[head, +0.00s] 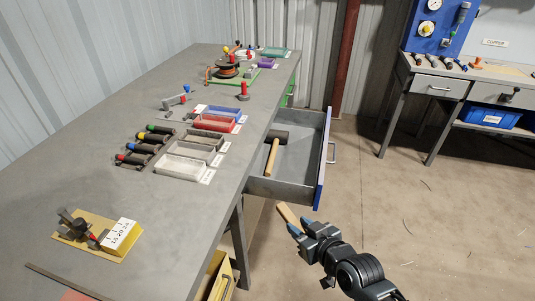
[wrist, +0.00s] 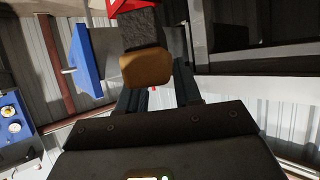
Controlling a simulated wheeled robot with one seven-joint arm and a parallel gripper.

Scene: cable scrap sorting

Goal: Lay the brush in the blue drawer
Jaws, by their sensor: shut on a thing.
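My gripper (head: 296,228) is shut on the brush (head: 286,214), whose tan wooden part sticks out up and left from the fingers. In the wrist view the brush (wrist: 147,70) shows a wooden block, with a dark rough part beyond it. The blue drawer (head: 321,160) is pulled out from the bench, open at the top, with a blue front and grey inside. My gripper is outside the drawer, below its near side in the head view. The drawer's blue front also shows at the upper left of the wrist view (wrist: 85,60).
A tool with a wooden handle and dark head (head: 271,157) lies inside the drawer, towards its left. The grey bench (head: 180,225) holds small trays, dark-handled tools and a yellow block (head: 118,238). The floor right of the drawer is mostly clear.

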